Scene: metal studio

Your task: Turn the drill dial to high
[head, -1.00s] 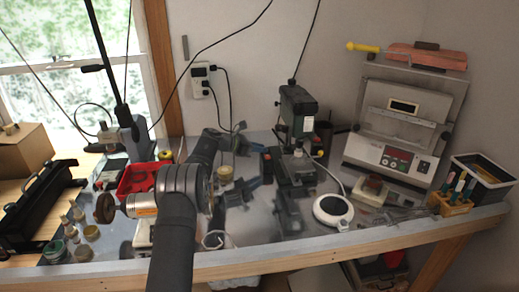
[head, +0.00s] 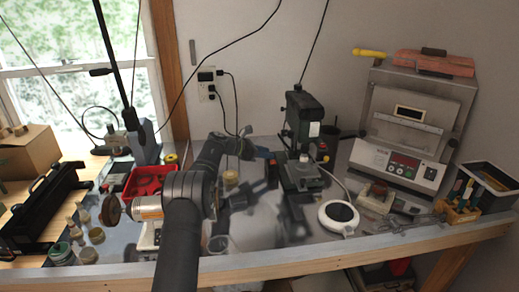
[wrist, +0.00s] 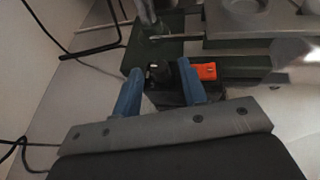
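The green drill press (head: 303,125) stands on the metal bench right of centre in the head view. Its green base (wrist: 135,58) shows in the wrist view. A small black box with an orange part (wrist: 205,72) sits beside the base in the wrist view; I cannot tell whether it carries the dial. My gripper (head: 268,155) is just left of the drill press. In the wrist view its two blue fingers (wrist: 160,88) are apart, with dark, knob-like shapes beyond and between them. I see no clear grip on anything. The dial's markings and setting cannot be read.
A round white device (head: 338,217) lies right of the drill base. A machine with a control panel (head: 402,165) stands behind it. A red tray (head: 140,182) is on the left. Cables (head: 237,115) hang from the wall outlet near my arm.

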